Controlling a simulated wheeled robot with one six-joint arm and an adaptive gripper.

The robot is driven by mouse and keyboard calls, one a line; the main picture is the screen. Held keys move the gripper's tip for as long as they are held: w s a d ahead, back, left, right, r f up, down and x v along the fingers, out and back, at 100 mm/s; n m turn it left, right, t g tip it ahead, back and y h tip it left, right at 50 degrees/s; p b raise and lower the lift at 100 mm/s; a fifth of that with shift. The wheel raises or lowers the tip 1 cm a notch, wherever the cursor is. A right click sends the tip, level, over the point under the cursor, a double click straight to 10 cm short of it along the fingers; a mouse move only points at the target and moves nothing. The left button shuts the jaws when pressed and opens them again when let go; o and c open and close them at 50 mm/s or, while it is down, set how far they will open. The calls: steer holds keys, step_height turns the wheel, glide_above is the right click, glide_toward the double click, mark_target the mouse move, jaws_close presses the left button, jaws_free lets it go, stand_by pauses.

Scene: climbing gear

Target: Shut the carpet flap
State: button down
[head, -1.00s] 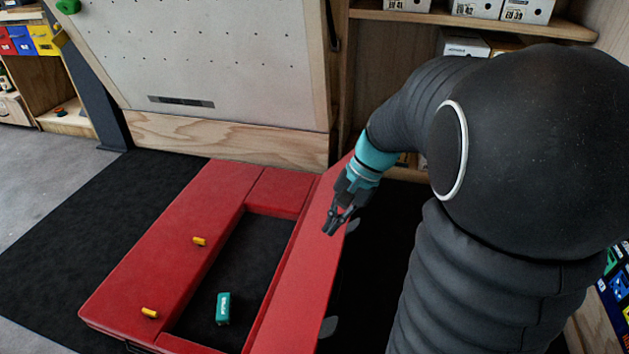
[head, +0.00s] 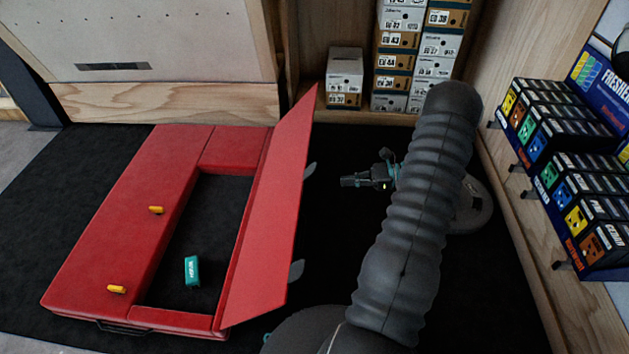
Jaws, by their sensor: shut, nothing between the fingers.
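The carpet flap (head: 272,215) is a long red panel hinged along the right side of the opening in the red mat (head: 115,225). It stands raised and tilted, leaving the dark recess (head: 208,225) uncovered. A small teal block (head: 192,270) lies in the recess. My gripper (head: 345,181) is to the right of the flap, low over the black floor, with its fingers pointing left. It is shut and empty, apart from the flap.
Two small yellow pieces (head: 156,209) (head: 116,288) lie on the mat's left part. Shoe boxes (head: 400,55) stand on shelves at the back. A rack of colourful packs (head: 575,170) lines the right wall. Black floor (head: 340,240) lies free right of the flap.

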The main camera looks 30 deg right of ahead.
step_height(320, 180, down, 3)
steer(key=d+m+t, duration=0.2)
steer(key=r+x, duration=0.2)
steer(key=x, duration=1)
steer(key=shift+s+a+r, duration=0.2)
steer(key=shift+a, duration=0.05)
steer(key=shift+r+p, duration=0.15)
steer(key=shift+p, duration=0.2)
